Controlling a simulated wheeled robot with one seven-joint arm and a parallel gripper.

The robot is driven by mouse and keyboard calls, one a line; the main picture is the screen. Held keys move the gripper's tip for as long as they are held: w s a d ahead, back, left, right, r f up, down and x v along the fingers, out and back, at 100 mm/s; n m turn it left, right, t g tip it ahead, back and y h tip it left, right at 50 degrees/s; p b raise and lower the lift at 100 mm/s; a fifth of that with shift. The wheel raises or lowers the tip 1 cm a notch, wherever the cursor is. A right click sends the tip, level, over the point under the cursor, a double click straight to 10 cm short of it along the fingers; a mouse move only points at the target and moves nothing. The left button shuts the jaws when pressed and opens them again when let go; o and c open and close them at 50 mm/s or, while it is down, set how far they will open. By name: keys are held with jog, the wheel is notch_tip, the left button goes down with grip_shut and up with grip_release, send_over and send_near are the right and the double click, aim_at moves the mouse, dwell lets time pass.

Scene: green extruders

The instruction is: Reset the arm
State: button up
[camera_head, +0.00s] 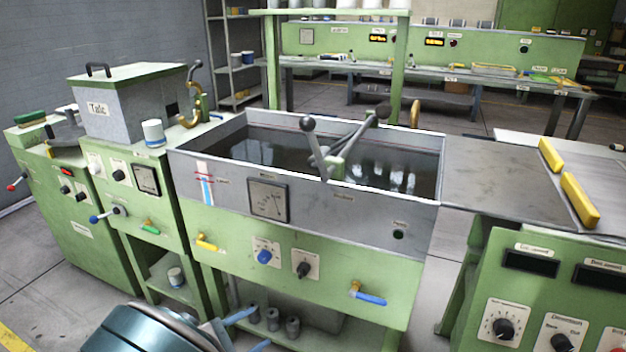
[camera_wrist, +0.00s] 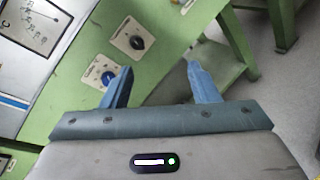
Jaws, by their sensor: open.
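My gripper (camera_head: 250,328) is at the bottom of the head view, in front of the green machine with the water tank (camera_head: 305,245). Its two blue fingers also show in the wrist view (camera_wrist: 160,76), spread apart with nothing between them. Beyond the fingers in the wrist view are the machine's green front panel and its dark knob (camera_wrist: 134,42). A blue knob (camera_wrist: 108,77) shows close beside the left finger; whether they touch I cannot tell. Part of my arm fills the lower left of the head view.
A grey box labelled Talc (camera_head: 125,108) stands on the left cabinet. A blue-handled valve (camera_head: 368,297) and a yellow-handled valve (camera_head: 207,242) stick out from the tank's front. A control panel (camera_head: 545,300) stands at the lower right. Grey floor is open at the lower left.

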jog(key=s+d+r+m+g+y+p, duration=0.1)
jog(key=d+r+m+g+y+p, duration=0.2)
jog(key=d+r+m+g+p, duration=1)
jog(key=s+d+r+m+t+y+p, duration=0.2)
jog(key=s+d+r+m+y+p, duration=0.1)
jog(key=d+r, duration=0.4)
jog(key=s+d+r+m+t+y+p, duration=0.2)
jog(key=s+d+r+m+y+p, duration=0.2)
jog(key=d+r, duration=0.3)
jog(key=v, duration=0.5)
jog(key=shift+s+d+r, duration=0.2)
jog(key=shift+d+r, duration=0.15)
jog(key=shift+d, duration=0.05)
